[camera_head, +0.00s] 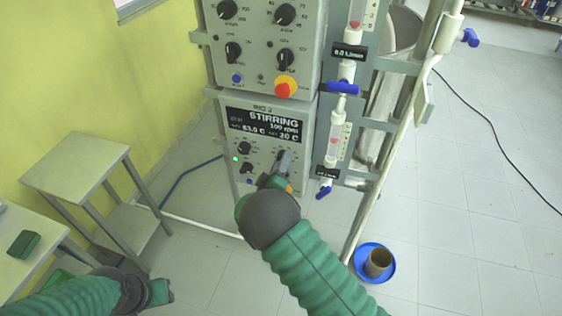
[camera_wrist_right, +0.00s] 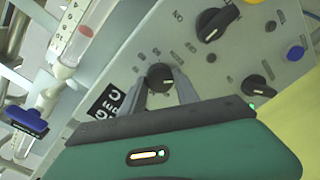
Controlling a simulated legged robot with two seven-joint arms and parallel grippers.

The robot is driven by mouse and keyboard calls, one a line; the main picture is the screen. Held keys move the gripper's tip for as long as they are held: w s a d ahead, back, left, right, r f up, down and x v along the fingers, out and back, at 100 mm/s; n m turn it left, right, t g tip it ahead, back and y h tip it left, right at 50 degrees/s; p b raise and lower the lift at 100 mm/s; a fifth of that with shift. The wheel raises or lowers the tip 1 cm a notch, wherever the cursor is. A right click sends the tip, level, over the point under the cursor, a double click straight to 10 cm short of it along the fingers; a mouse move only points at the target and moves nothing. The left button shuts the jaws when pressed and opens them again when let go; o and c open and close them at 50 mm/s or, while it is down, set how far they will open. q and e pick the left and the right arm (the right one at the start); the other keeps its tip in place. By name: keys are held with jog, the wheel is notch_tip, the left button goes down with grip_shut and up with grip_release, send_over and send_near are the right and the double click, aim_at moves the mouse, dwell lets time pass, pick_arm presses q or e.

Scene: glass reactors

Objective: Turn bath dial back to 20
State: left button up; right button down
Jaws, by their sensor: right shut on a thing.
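The lower grey control box (camera_head: 262,140) carries a black display (camera_head: 265,122) that reads STIRRING, 100 RPM, about 63.0 C and, on the right, 20 C. My right gripper (camera_head: 283,160) is at the right-hand dial of this box and largely hides it. In the right wrist view, the black bath dial (camera_wrist_right: 160,76) sits between the two grey fingers of my right gripper (camera_wrist_right: 162,84), which are shut on its sides. My left gripper (camera_head: 160,291) is low at the left, away from the box; its fingers are too unclear to judge.
An upper control box (camera_head: 262,45) with several knobs and a red-yellow button (camera_head: 285,87) sits above. Flow tubes with blue valves (camera_head: 343,88) stand at its right. A small table (camera_head: 75,165) is at left; a blue dish (camera_head: 361,262) holding a brown cup is on the floor.

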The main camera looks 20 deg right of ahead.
jog(key=shift+f, duration=0.15)
jog(key=c, duration=1.2)
grip_release()
jog(key=shift+o, duration=1.4)
jog(key=shift+w, duration=0.1)
